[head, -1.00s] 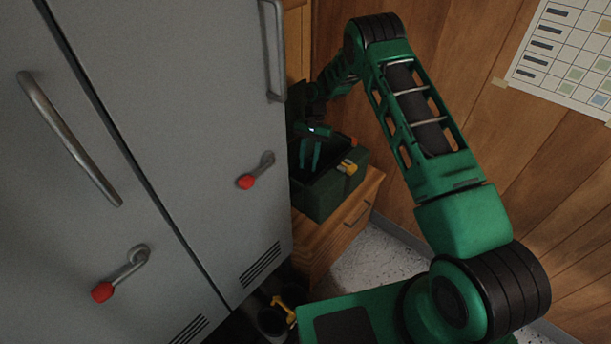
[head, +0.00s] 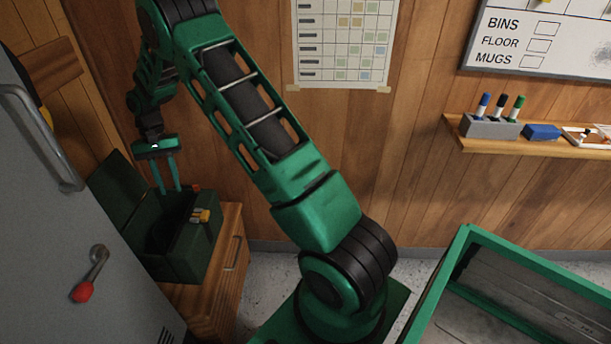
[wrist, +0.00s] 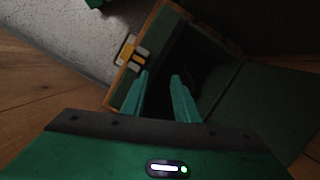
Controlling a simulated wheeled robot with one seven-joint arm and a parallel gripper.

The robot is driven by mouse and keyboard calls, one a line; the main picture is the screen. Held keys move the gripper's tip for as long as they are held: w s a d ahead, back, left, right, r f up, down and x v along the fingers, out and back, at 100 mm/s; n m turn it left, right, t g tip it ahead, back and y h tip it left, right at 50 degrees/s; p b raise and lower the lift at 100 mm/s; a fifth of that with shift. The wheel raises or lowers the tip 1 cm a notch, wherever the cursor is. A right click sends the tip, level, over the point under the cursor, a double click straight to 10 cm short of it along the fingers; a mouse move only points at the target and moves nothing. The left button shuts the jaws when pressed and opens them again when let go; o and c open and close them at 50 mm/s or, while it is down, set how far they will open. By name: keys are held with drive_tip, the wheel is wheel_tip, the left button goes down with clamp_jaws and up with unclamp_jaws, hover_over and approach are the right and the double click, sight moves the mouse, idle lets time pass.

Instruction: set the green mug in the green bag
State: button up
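No green mug can be made out in either view. No soft bag is plain to see; a dark green, box-like container (head: 197,254) with a raised lid and a yellow latch stands on a wooden cabinet. In the wrist view its lid (wrist: 255,105) lies open to the right and its inside is too dark to read. My gripper (head: 170,191) points down at the container's open top, its two fingers apart with nothing seen between them. In the wrist view the fingertips (wrist: 160,77) show against the dark opening.
A grey locker (head: 50,220) with a red-tipped handle stands close on the left of the wooden cabinet (head: 228,265). A wood-panelled wall is behind. A shelf (head: 560,149) with markers and a blue eraser is on the right wall. Speckled floor shows right of the cabinet.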

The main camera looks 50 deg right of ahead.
drive_tip(key=s+d+r+t, duration=0.1)
drive_tip(key=s+d+r, duration=0.3)
drive_tip(key=s+r, duration=0.25)
drive_tip(key=s+d+r+h, duration=0.1)
drive_tip(key=s+d+r, duration=0.3)
drive_tip(key=s+r, duration=0.25)
drive_tip(key=s+d+r+t, duration=0.1)
drive_tip(key=s+d+r, duration=0.3)
drive_tip(key=s+r, duration=0.25)
drive_tip(key=s+d, duration=0.1)
drive_tip(key=s, duration=2.4)
drive_tip(key=shift+t, duration=0.4)
drive_tip(key=shift+s+d+f, duration=0.1)
drive_tip(key=shift+w+f+h, duration=0.25)
drive_tip(key=shift+w+h, duration=0.05)
drive_tip(key=shift+w, duration=0.35)
